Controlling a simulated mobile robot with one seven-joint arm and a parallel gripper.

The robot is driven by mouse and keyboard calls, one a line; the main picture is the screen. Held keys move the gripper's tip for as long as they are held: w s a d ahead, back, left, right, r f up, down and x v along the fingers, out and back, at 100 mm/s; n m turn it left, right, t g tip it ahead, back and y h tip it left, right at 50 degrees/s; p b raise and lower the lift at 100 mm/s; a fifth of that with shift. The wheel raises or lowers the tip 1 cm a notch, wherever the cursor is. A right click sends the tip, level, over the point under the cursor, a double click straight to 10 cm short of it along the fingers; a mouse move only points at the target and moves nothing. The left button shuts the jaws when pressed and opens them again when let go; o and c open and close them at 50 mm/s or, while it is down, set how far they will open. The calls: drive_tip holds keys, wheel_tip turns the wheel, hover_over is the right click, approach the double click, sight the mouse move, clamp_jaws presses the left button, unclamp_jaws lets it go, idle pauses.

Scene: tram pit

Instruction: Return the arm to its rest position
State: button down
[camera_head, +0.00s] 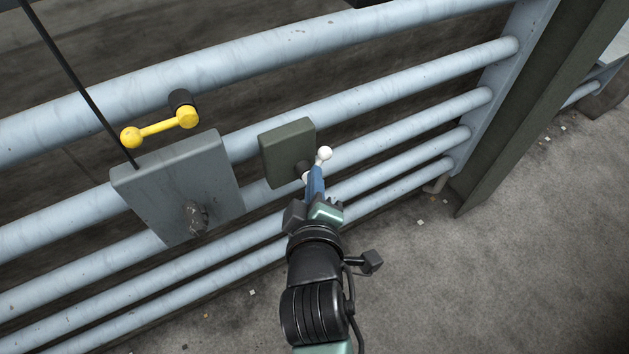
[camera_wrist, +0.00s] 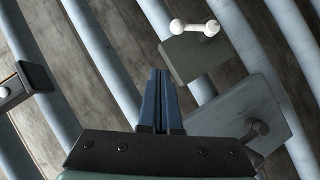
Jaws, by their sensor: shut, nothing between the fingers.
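My gripper (camera_head: 317,178) reaches up from the bottom of the head view, its blue fingers together and empty. In the wrist view the closed fingers (camera_wrist: 160,74) point up the picture, with nothing between them. In the head view the fingertips overlap the lower part of a small white lever (camera_head: 323,153) on a dark green plate (camera_head: 285,145). In the wrist view this white lever (camera_wrist: 195,28) and its plate (camera_wrist: 193,57) lie to the upper right, apart from the fingers. I cannot tell the depth gap exactly.
A grey plate (camera_head: 165,180) with a worn knob (camera_head: 196,219) hangs on the blue-grey railing (camera_head: 200,70). A yellow lever (camera_head: 158,127) sits above it, beside a thin black rod (camera_head: 75,80). A dark post (camera_head: 545,100) stands right. Bare floor (camera_head: 500,280) lies lower right.

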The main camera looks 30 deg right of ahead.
drive_tip(key=shift+d, duration=0.1)
drive_tip(key=w+a+r+m+t+y+b, duration=0.1)
drive_tip(key=w+a+r+m+t+b, duration=0.15)
drive_tip(key=r, duration=0.75)
drive_tip(key=w+a+r+m+t+y+b, duration=0.1)
drive_tip(key=w+a+r+t, duration=0.25)
drive_tip(key=r, duration=0.55)
drive_tip(key=s+a+r+m+t+y+b, duration=0.1)
drive_tip(key=s+a+r+t, duration=0.2)
drive_tip(key=r, duration=0.4)
drive_tip(key=s+a+r+m+t+y+b, duration=0.1)
drive_tip(key=s+a+r+t+y, duration=0.1)
drive_tip(key=r, duration=0.6)
drive_tip(key=s+a+r+m+t+y+b, duration=0.1)
drive_tip(key=s+a+r+t, duration=0.2)
drive_tip(key=s+a+r, duration=0.2)
wheel_tip(320, 180, up, 2)
drive_tip(key=shift+s+r+t, duration=0.2)
drive_tip(key=shift+r+t, duration=0.05)
drive_tip(key=shift+t, duration=0.15)
